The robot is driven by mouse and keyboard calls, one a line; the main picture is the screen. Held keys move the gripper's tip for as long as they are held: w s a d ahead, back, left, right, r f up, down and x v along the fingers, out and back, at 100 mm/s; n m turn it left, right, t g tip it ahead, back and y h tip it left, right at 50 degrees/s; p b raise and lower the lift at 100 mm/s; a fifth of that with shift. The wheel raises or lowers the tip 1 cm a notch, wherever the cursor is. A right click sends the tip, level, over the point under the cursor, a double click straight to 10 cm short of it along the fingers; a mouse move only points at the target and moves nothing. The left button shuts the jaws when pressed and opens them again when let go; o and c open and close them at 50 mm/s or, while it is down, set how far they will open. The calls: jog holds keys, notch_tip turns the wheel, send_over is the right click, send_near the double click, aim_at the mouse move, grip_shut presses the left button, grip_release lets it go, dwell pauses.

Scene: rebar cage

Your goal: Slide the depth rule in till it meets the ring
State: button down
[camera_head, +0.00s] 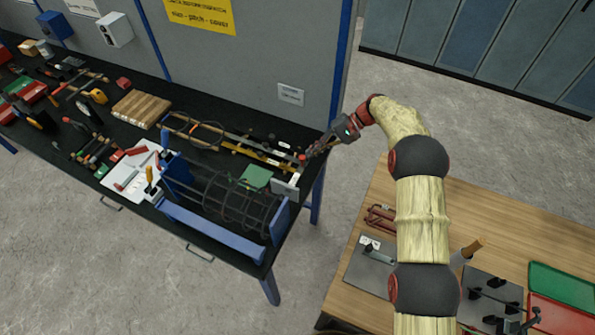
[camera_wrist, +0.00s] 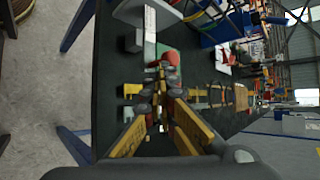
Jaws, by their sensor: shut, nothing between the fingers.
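The dark rebar cage (camera_head: 235,203), with several rings, lies in a blue cradle on the black bench. At its right end a pale strip that looks like the depth rule (camera_head: 295,178) stands by a grey block (camera_head: 284,189). The rule's red knob (camera_head: 302,158) is close to my gripper (camera_head: 309,154). In the wrist view the pale rule (camera_wrist: 150,20) runs up from near the red knob (camera_wrist: 171,59). My gripper (camera_wrist: 161,88) is shut and empty, its tips just below the knob; I cannot tell whether they touch. The rule's far tip and its distance from the ring are unclear.
A green plate (camera_head: 256,177) lies behind the cage. Long yellow tools (camera_head: 263,154) lie along the back of the bench near my gripper. A white tray (camera_head: 130,172) stands left of the cage. A wooden table (camera_head: 475,220) is at the right, with floor between.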

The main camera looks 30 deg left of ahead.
jog(key=shift+s+d+p, duration=0.1)
jog(key=shift+s+p, duration=0.2)
jog(key=shift+s, duration=1.15)
dwell(0.6)
jog(key=shift+w, duration=0.1)
jog(key=shift+w+r+b, duration=0.45)
jog(key=shift+w+r, duration=0.05)
jog(key=shift+w, duration=0.25)
jog(key=shift+w+r+b, duration=0.4)
jog(key=shift+w+r, duration=0.1)
jog(key=shift+w, duration=0.2)
